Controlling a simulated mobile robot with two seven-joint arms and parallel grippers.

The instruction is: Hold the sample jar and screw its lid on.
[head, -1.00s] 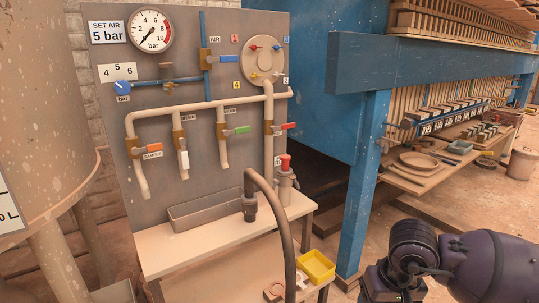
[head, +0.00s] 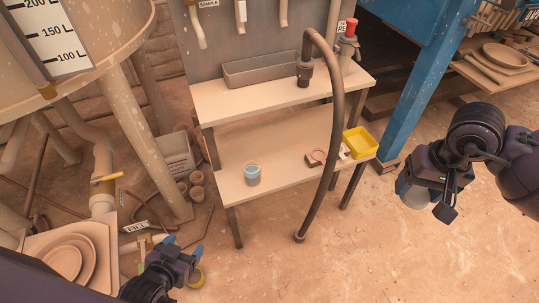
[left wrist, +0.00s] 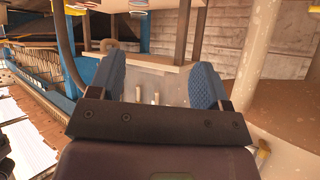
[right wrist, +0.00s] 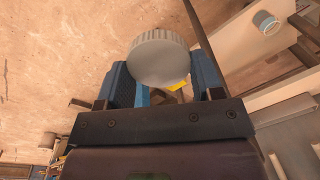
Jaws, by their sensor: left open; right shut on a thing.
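My right gripper (head: 420,184) is shut on a round grey lid with a ribbed edge (right wrist: 158,58), held in the air to the right of the bench. In the head view the lid (head: 413,198) is partly hidden by the gripper. My left gripper (head: 180,262) is open and empty, low at the left front, apart from the jar; its fingers show spread in the left wrist view (left wrist: 158,85).
A yellow bin (head: 360,143) sits at the shelf's right end beside small parts. A dark hose (head: 333,130) arches down in front of the bench, right of the jar. A blue post (head: 408,100) stands right of the bench. The shelf left of the hose is mostly clear.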

